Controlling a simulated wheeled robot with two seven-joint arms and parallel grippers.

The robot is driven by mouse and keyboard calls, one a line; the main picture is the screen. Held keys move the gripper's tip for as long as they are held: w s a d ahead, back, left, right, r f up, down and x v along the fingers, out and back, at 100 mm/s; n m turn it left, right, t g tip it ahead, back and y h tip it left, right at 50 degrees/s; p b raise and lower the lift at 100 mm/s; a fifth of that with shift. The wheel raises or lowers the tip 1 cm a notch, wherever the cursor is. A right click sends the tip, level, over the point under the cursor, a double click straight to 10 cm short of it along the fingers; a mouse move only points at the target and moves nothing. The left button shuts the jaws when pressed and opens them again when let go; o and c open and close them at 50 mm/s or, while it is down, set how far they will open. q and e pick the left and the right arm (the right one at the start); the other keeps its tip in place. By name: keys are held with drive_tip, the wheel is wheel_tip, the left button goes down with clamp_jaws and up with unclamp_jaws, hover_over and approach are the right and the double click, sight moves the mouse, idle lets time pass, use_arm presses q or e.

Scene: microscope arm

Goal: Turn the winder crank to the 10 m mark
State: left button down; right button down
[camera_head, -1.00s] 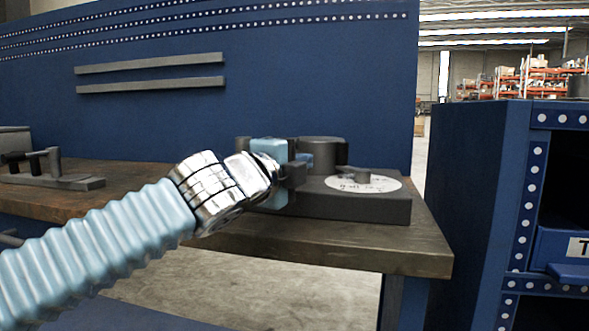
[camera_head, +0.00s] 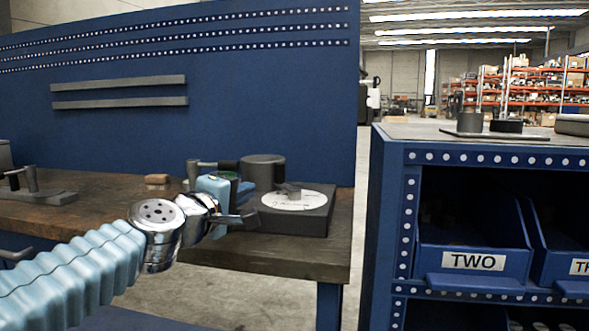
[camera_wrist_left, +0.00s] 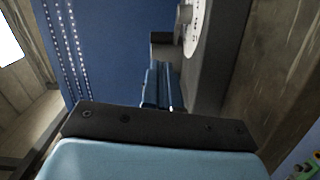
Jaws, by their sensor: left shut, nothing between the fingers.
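The winder is a dark box (camera_head: 320,215) at the right end of the wooden bench, with a grey round drum (camera_head: 263,168) behind its top. A white dial plate (camera_head: 310,200) with a dark pointer piece lies on top; its marks are too small to read. A crank with a dark grip (camera_head: 228,165) shows left of the drum. My left gripper (camera_head: 250,219) is shut and empty in front of the winder's left side, apart from the crank. In the left wrist view, the shut fingers (camera_wrist_left: 160,87) are beside the winder box (camera_wrist_left: 213,75). My right gripper is out of view.
The bench (camera_head: 110,205) has a grey fixture (camera_head: 35,190) at its left and a small brown block (camera_head: 157,179). A blue panel (camera_head: 200,120) stands behind. A blue shelf unit with a bin marked TWO (camera_head: 473,262) stands to the right, across a gap.

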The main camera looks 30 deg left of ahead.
use_arm(q)
drive_tip(key=n, duration=0.2)
approach(279, 173)
drive_tip(key=shift+y, duration=0.3)
drive_tip(key=w, duration=0.7)
drive_tip(key=shift+a, duration=0.15)
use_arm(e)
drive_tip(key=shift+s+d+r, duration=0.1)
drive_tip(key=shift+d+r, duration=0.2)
use_arm(q)
drive_tip(key=shift+w+a+m+h, duration=0.15)
drive_tip(key=shift+m+h, duration=0.25)
drive_tip(key=shift+h, duration=0.4)
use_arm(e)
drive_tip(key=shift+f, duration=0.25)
